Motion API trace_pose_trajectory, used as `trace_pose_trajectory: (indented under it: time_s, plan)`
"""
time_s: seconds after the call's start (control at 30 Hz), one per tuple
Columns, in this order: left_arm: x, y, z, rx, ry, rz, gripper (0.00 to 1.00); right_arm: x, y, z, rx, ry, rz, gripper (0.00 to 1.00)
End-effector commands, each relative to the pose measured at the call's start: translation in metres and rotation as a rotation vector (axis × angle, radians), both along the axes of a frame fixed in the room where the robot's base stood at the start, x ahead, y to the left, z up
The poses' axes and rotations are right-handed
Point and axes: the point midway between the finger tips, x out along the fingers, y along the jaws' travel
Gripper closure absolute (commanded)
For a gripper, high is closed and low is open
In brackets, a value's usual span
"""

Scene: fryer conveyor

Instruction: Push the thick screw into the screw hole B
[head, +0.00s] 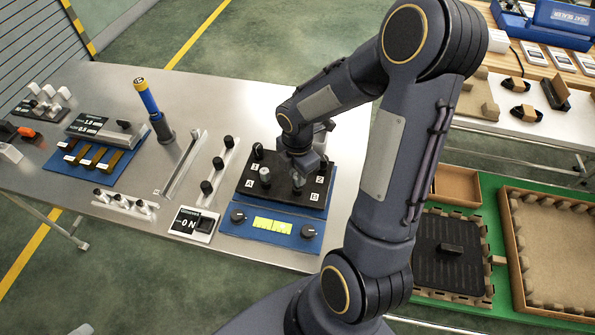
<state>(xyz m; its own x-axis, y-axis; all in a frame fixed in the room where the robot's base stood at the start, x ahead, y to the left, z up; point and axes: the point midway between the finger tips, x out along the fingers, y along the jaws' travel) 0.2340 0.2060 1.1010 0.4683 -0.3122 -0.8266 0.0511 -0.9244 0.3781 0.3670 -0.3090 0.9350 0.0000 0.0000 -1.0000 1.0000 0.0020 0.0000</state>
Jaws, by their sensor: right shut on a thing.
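A black panel (284,192) on a blue device carries the marks 1, 2, A and B. A grey screw (265,175) stands upright on the left side of the panel, just above the mark A. My right gripper (298,182) points down over the right side of the panel, just left of the marks 2 and B. It is shut on a grey piece that looks like the thick screw; the gripper hides most of it. Hole B is hidden under the gripper, so I cannot tell how deep the screw sits. My left gripper is not in view.
The blue device has a lit display (272,225) and two knobs in front. A switch box (194,225) and a row of black knobs (213,173) stand left of it. A blue and yellow tool (150,107) stands upright farther left. My right arm covers the right side.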

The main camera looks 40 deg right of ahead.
Motion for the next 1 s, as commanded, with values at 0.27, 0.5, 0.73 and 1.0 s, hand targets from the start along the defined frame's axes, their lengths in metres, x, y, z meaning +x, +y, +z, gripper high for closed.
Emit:
trace_pose_trajectory:
  time_s: [0.27,0.5,0.73,1.0]
  plan:
    - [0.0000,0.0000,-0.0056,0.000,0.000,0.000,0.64,-0.0001,0.0000,-0.0068,0.000,0.000,0.000,1.00]
    - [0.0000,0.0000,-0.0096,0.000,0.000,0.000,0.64,-0.0002,0.0000,-0.0117,0.000,0.000,0.000,1.00]
    - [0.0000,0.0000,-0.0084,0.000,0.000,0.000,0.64,-0.0002,0.0000,-0.0105,0.000,0.001,0.000,0.75]
    - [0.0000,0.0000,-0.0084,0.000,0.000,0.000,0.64,-0.0001,0.0000,-0.0103,0.000,0.000,0.000,0.52]
